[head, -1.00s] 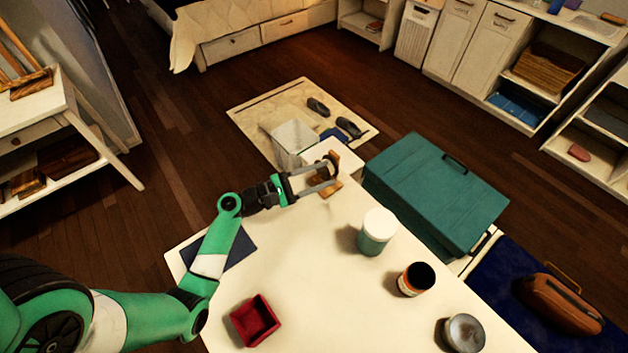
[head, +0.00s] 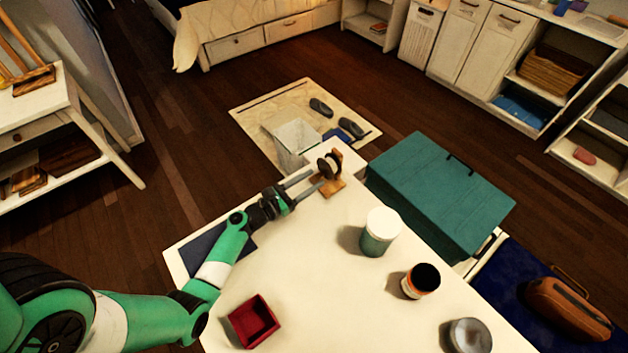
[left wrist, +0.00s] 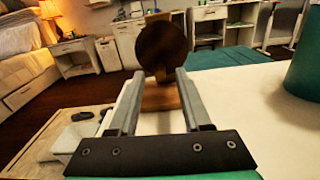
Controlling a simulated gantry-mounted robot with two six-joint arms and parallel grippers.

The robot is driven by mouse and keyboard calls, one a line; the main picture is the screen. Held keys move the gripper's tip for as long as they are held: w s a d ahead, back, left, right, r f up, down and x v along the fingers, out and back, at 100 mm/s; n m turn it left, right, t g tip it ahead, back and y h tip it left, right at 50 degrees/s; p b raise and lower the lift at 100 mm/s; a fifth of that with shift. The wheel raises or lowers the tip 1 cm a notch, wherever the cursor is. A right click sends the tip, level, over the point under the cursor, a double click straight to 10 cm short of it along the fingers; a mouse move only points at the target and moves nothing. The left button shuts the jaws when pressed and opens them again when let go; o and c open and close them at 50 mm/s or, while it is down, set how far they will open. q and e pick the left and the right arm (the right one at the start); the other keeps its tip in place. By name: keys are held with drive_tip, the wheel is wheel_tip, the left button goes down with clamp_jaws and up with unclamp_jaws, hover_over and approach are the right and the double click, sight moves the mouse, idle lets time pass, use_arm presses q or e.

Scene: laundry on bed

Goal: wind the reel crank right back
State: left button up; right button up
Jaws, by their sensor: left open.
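The reel (head: 328,165) is a dark round disc on a small wooden stand (head: 333,187) at the far end of the white table. My left gripper (head: 309,184) is open and empty just left of the reel, fingers pointing at it. In the left wrist view the reel (left wrist: 162,46) shows as a brown disc beyond the fingertips, roughly centred between the two fingers of my left gripper (left wrist: 158,76). A clear gap to the reel cannot be judged there. The crank handle is not clearly made out in either view. My right gripper is not in view.
The white table (head: 290,260) holds a teal jar with a white lid (head: 380,232), a dark-topped jar (head: 420,281), a grey round tin (head: 470,335) and a red open box (head: 253,321). A teal case (head: 440,190) stands right of the table. The table's middle is clear.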

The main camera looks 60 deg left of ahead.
use_arm(q)
drive_tip(key=shift+w+a, duration=0.1)
drive_tip(key=shift+w, duration=0.65)
drive_tip(key=shift+c, duration=0.2)
clamp_jaws()
drive_tip(key=m+b, duration=0.1)
drive_tip(key=m, duration=0.2)
drive_tip(key=shift+s+a+b, duration=0.1)
drive_tip(key=shift+a+b, duration=0.25)
drive_tip(key=shift+b, duration=0.05)
drive_tip(key=shift+a+r+m+b, duration=0.2)
drive_tip(key=shift+m+b, duration=0.1)
drive_tip(key=shift+m, duration=0.7)
drive_tip(key=shift+a+r+m+b, duration=0.15)
drive_tip(key=shift+m+b, duration=0.15)
drive_tip(key=shift+m, duration=0.7)
